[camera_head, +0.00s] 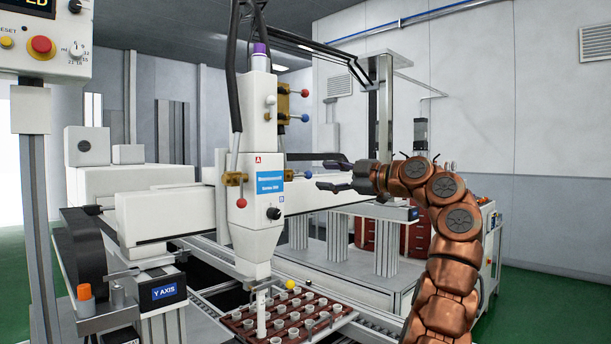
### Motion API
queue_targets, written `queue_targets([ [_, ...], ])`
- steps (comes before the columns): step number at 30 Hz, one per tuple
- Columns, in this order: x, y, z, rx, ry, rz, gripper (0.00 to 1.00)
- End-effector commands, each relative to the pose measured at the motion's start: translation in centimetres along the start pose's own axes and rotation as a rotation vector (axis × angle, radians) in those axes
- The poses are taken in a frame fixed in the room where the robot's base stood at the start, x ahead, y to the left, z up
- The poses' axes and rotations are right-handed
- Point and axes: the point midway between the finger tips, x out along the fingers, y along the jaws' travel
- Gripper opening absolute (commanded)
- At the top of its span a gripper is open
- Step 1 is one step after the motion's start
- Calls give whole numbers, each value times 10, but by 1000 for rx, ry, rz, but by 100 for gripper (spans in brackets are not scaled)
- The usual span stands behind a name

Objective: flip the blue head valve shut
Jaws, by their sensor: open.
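The blue valve (305,118) is a small blue ball on a thin lever. It sticks out to the right from a brass block (284,103) on the upper part of the white dispensing head (260,125). A red-knobbed lever (305,93) sits just above it on the same block. My gripper (322,175) is to the right of the head and lower in the picture than the blue knob. Its dark fingers are open and point left. I see nothing between them. They appear apart from the blue lever; the depth between them is hard to judge.
Another small lever end (307,174) shows close left of my fingers. A red ball (241,203) is on the head's lower left. Below stands a dark red tray (238,325) with several white cups. Black hoses (232,70) hang beside the head. Space right of the knobs looks clear.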

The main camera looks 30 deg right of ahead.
Motion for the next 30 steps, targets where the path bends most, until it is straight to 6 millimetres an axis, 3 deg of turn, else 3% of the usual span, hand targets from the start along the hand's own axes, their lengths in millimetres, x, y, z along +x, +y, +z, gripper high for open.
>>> queue_targets([
  [12,58,0,0,3,1,-3,48],
  [22,66,-2,0,3,2,-3,48],
  [30,66,-2,-1,3,3,-3,22],
])
